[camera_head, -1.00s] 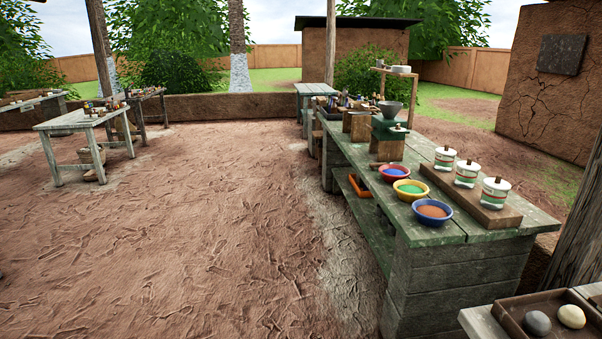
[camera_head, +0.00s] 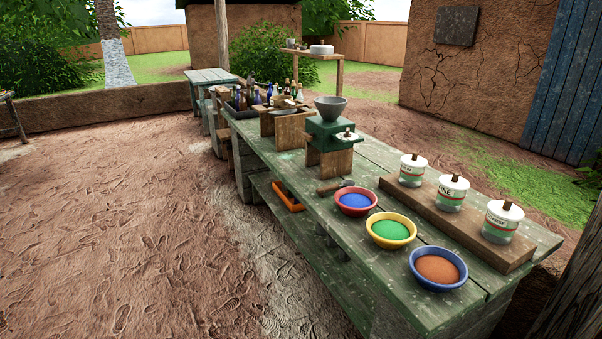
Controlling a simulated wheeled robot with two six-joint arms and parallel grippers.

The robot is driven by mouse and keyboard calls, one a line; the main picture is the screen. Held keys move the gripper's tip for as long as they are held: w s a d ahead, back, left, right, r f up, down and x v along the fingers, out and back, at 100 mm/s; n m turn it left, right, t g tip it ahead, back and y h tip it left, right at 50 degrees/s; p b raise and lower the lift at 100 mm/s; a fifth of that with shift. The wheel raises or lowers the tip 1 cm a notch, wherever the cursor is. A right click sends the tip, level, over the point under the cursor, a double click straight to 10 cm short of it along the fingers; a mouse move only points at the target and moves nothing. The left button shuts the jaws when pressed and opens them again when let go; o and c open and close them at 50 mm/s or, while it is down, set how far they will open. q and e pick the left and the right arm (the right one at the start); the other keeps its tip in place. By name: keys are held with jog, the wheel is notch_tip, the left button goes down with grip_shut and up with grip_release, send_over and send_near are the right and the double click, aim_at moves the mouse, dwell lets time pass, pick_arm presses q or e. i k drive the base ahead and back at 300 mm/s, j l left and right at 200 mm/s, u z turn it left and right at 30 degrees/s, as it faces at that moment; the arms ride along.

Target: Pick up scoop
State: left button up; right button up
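No scoop can be made out for sure. A small brown handle-like object (camera_head: 335,187) lies on the green wooden table (camera_head: 372,272), just behind the red bowl of blue powder (camera_head: 355,201); it is too small to tell what it is. In front of that bowl stand a yellow bowl of green powder (camera_head: 391,231) and a blue bowl of orange-brown powder (camera_head: 438,268). Neither of my grippers shows in the head view.
Three labelled jars (camera_head: 451,192) stand on a wooden plank (camera_head: 455,225) at the table's right. A green grinder with a grey bowl (camera_head: 330,122) stands behind. Bottles (camera_head: 270,95) crowd the far end. The dirt floor (camera_head: 130,220) at left is clear.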

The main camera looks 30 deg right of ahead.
aim_at(321, 191)
jog(key=i+z, duration=0.25)
jog(key=i, duration=0.2)
jog(key=i+j+z, duration=0.15)
jog(key=i+z, duration=0.15)
jog(key=i, duration=0.15)
jog(key=i+j+z, duration=0.25)
jog(key=i, duration=0.2)
